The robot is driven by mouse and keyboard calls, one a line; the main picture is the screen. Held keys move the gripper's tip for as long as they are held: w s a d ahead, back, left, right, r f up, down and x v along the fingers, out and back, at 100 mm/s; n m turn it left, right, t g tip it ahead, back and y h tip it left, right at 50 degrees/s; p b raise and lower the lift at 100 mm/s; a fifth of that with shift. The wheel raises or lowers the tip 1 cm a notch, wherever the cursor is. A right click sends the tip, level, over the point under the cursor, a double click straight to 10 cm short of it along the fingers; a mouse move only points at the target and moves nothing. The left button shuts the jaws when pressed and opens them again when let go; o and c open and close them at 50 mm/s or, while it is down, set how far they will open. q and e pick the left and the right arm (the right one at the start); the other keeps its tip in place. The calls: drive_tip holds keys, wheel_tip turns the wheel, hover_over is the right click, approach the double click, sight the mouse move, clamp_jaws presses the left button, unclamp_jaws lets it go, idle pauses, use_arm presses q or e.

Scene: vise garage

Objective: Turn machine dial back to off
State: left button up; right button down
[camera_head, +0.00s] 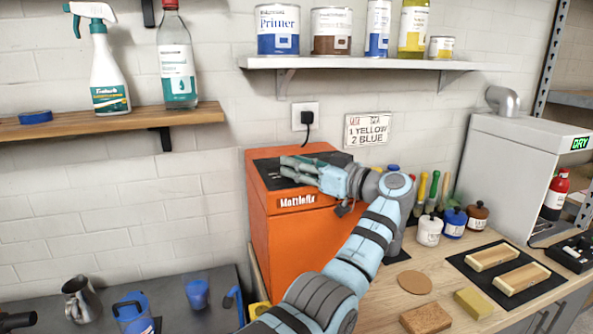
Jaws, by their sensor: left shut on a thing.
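The orange machine (285,235) with the "Mattefix" label stands at the left end of the wooden bench. Its top carries a dark panel (268,172). My left gripper (294,169) lies low over this panel, with its fingers pointing left. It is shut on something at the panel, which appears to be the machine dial. The dial itself is hidden by the fingers, so its setting cannot be read. My right gripper is not in view.
A wall sign (367,129) reads "1 YELLOW 2 BLUE". A shelf (350,63) with paint cans hangs above the machine. Small jars (429,230) and brushes stand right of my arm. A grey dryer box (510,170) stands at the right.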

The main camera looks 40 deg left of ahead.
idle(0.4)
use_arm(q)
drive_tip(key=o, duration=1.2)
drive_tip(key=shift+d, duration=0.1)
drive_tip(key=d, duration=1.2)
drive_tip(key=shift+s, duration=0.1)
